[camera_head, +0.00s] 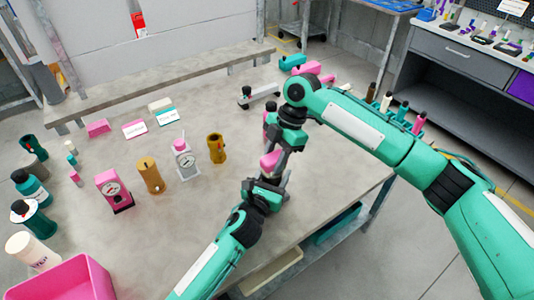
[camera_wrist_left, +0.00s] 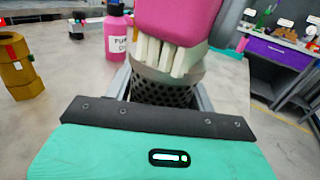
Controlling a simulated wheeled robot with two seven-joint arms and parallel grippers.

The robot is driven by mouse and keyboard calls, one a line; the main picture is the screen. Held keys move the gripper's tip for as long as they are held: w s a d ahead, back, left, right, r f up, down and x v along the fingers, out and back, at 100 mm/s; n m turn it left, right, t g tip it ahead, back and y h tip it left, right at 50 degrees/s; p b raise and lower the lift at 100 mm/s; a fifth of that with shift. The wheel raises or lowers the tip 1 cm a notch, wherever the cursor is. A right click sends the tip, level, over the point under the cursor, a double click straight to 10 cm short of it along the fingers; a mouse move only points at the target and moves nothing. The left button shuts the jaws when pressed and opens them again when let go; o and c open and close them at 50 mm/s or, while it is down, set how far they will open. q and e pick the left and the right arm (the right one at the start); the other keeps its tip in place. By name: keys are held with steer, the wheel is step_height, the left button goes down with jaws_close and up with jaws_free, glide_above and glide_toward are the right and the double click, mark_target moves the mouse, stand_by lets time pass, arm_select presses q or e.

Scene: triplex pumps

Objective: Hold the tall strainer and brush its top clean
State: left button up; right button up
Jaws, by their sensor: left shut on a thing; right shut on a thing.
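The tall strainer (camera_wrist_left: 165,93) is a grey perforated metal cylinder, upright between the fingers of my left gripper (camera_head: 272,182), which is shut on it. In the head view the strainer is mostly hidden by the grippers and the brush. A brush with a pink back (camera_wrist_left: 178,18) and white bristles (camera_wrist_left: 168,54) is over the strainer's top, bristles down, seemingly touching the rim. The brush's pink part also shows in the head view (camera_head: 270,163). My right gripper (camera_head: 276,152) is shut on the brush, directly above the left gripper. The strainer's top surface is hidden under the bristles.
A pink bottle (camera_wrist_left: 118,38) stands just behind the strainer. A brass cylinder (camera_head: 216,148), a grey gauge (camera_head: 185,158), another brass piece (camera_head: 150,175) and a pink gauge (camera_head: 114,190) stand to the left. A pink bin (camera_head: 65,280) is at the front left. The table's front middle is clear.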

steer(key=shift+s+d, duration=0.35)
steer(key=shift+d, duration=0.2)
steer(key=shift+s+d, duration=0.3)
steer(key=shift+d, duration=0.2)
step_height(320, 180, up, 8)
steer(key=shift+r, duration=0.1)
arm_select(q)
steer(key=o, duration=1.1)
steer(key=v, duration=1.2)
